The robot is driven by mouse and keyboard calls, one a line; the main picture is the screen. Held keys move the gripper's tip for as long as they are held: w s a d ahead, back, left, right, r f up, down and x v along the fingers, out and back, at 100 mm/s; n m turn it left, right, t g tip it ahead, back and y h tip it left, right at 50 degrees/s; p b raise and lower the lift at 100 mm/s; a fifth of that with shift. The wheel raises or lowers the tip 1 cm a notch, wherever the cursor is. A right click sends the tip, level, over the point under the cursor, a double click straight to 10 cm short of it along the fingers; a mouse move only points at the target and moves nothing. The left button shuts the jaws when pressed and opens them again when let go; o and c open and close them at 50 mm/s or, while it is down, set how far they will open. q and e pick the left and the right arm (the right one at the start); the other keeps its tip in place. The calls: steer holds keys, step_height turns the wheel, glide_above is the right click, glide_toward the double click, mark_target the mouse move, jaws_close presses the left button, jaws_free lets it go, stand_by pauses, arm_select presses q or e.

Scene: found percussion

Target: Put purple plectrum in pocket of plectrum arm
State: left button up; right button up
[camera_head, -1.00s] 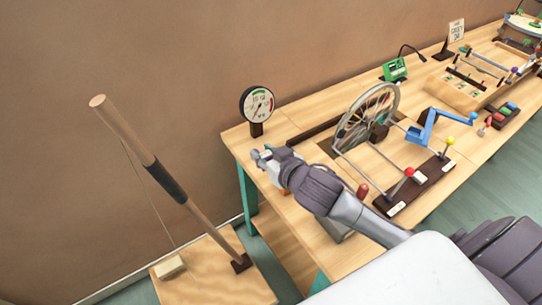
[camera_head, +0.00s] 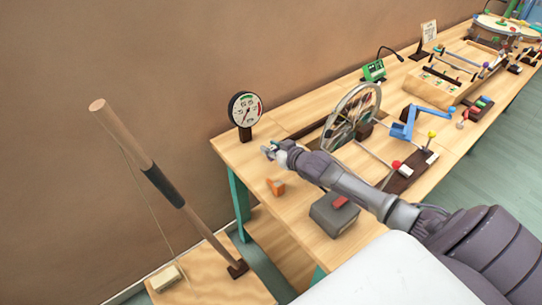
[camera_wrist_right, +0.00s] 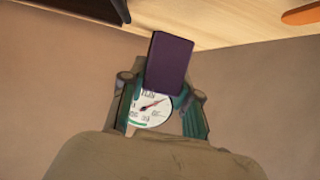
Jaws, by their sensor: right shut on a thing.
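The purple plectrum (camera_wrist_right: 170,62) shows in the right wrist view as a flat dark purple piece. My right gripper (camera_wrist_right: 165,98) is shut on its lower end, and the plectrum sticks out past the fingertips. In the head view my right gripper (camera_head: 268,152) is above the near end of the bench, left of the spoked wheel (camera_head: 352,118) and below the dial gauge. The plectrum is too small to make out there. I cannot pick out the plectrum arm or its pocket with certainty. My left gripper is not in view.
The dial gauge (camera_head: 244,110) stands at the bench's left corner. An orange piece (camera_head: 275,187) and a grey box with a red top (camera_head: 334,214) are on the bench (camera_head: 300,205). A blue crank (camera_head: 408,124) is right of the wheel. A tilted pole (camera_head: 140,158) stands at left.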

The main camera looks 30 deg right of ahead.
steer(key=shift+f, duration=1.6)
steer(key=shift+f, duration=0.1)
steer(key=o, duration=1)
